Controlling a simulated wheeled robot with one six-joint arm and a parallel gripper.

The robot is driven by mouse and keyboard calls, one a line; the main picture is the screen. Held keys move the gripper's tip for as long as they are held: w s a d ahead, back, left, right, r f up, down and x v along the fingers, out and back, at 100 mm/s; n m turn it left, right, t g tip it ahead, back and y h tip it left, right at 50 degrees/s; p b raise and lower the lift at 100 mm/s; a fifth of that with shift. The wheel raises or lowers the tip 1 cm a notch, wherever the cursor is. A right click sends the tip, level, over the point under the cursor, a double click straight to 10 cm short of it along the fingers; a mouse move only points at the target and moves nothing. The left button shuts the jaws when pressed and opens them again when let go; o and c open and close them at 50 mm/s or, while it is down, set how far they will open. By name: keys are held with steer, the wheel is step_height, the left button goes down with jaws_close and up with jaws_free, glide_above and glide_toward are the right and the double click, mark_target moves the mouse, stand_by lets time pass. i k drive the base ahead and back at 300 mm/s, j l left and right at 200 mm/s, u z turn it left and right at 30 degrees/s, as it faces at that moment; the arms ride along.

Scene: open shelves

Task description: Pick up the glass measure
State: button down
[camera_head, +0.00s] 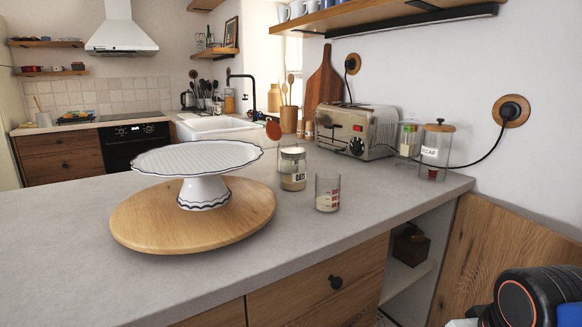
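The glass measure (327,193) is a small clear cup with red markings and some pale content in its lower part. It stands upright on the grey counter, near the front edge and right of the middle. A glass jar labelled oats (293,169) stands just behind it to the left, a small gap apart. A black, orange-ringed part of my arm shows at the bottom right corner. My gripper itself is not in view.
A white cake stand (200,160) on a round wooden board (140,230) fills the counter's left. A toaster (357,130), a decaf jar (436,150) and another glass jar (409,140) stand behind to the right. The counter (390,200) right of the measure is clear.

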mark_target(327, 184)
steer(key=k+j, duration=0.2)
steer(key=j, duration=0.2)
steer(key=k+j+u, duration=0.1)
steer(key=j, duration=0.3)
steer(key=k+j, duration=0.25)
steer(key=j, duration=0.15)
